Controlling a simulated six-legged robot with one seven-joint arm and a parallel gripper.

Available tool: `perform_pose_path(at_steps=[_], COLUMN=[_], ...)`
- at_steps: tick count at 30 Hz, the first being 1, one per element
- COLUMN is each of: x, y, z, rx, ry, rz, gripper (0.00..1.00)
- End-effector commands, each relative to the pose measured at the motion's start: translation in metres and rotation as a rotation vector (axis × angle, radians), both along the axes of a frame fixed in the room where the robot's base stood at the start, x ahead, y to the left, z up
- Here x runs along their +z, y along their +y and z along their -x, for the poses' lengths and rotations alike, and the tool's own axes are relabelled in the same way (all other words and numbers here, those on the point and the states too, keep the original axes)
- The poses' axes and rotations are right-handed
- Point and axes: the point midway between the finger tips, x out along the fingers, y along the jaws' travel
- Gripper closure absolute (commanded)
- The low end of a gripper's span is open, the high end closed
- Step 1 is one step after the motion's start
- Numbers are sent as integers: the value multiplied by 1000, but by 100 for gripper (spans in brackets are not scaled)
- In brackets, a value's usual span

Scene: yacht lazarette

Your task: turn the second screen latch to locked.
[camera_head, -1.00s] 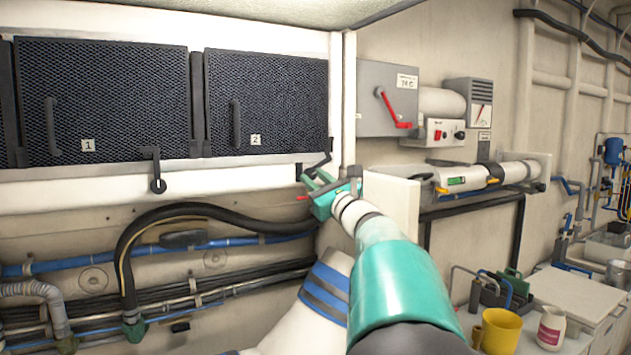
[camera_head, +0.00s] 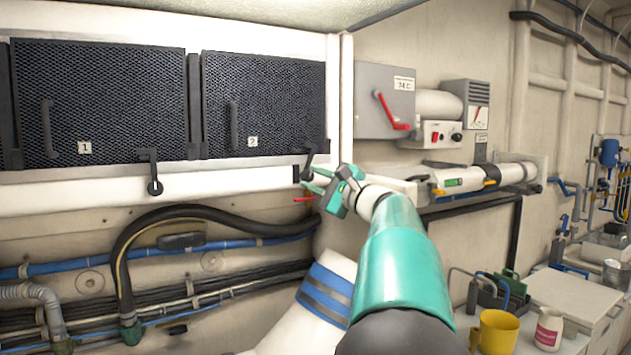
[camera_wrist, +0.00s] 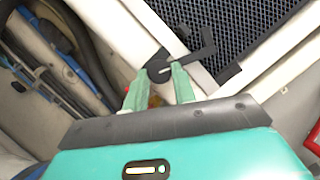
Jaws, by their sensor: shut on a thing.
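The second screen (camera_head: 270,105) is a dark mesh panel marked 2. Its black latch (camera_head: 308,160) sits at the panel's lower right corner, and its lever stands nearly upright in the head view. My gripper (camera_head: 311,181) reaches it from the lower right. In the wrist view my gripper (camera_wrist: 160,72) has its two green fingers shut on the latch's round black hub (camera_wrist: 159,66), one on each side. The bent lever (camera_wrist: 198,48) extends from the hub toward the mesh. The fingers partly hide the hub in the head view.
The first screen (camera_head: 100,105) is at left, with its own latch (camera_head: 153,172) upright below it. A grey box with a red lever (camera_head: 390,110) and a white pipe (camera_head: 480,178) are right of my gripper. Hoses (camera_head: 180,215) run below the screens.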

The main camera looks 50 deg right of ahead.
Motion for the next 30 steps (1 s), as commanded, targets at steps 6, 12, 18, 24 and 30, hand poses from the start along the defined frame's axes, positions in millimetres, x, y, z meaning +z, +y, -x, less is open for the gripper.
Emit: perform_pose_path(at_steps=[6, 12, 18, 24, 30], x=[-1, -1, 0, 0, -1], y=[0, -1, 0, 0, -1], z=[0, 0, 0, 0, 7], rx=[0, 0, 0, -1, -2], ry=[8, 8, 8, 7, 7], rz=[20, 20, 19, 18, 18], gripper=[100, 100, 54, 52, 52])
